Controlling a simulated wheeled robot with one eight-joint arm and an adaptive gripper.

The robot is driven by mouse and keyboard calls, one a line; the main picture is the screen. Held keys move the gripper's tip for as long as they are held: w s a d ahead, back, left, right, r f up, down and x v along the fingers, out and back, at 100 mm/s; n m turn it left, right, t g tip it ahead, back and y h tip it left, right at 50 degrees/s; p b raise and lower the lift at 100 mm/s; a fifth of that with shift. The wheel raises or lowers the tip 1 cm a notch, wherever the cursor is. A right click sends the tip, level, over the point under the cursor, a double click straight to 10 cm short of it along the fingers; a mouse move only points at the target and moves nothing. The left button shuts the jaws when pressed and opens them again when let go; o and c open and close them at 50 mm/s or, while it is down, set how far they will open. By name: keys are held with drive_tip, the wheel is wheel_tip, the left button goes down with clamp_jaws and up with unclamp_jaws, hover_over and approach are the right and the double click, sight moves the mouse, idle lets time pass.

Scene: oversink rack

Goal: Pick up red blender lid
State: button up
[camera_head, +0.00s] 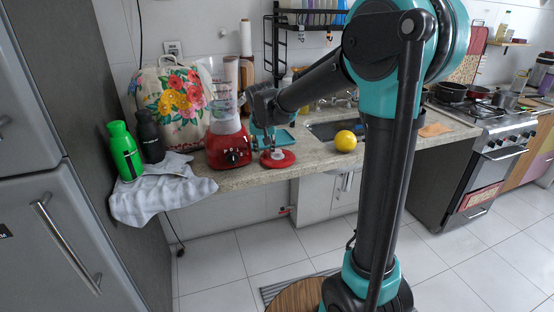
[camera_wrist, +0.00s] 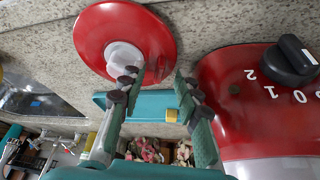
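The red blender lid (camera_head: 281,160) lies on the counter near its front edge, just right of the red blender base (camera_head: 229,150). In the wrist view the lid (camera_wrist: 149,35) is a red disc with a white central knob (camera_wrist: 120,58). My gripper (camera_head: 270,142) is right above the lid, pointing down. In the wrist view my gripper (camera_wrist: 163,80) is open, its fingers apart with nothing between them. One fingertip overlaps the white knob in the picture; whether it touches cannot be told. The other finger is clear of the knob, toward the blender base.
The blender base with its dial (camera_wrist: 290,62) stands close beside my gripper. A yellow ball-like fruit (camera_head: 345,141) and a sink (camera_head: 330,130) are to the right. A green bottle (camera_head: 126,153), a dark bottle (camera_head: 150,140) and a cloth (camera_head: 160,192) are at left.

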drive_tip(key=shift+w+f, duration=0.2)
drive_tip(key=shift+f, duration=0.3)
clamp_jaws()
drive_tip(key=shift+r, duration=0.15)
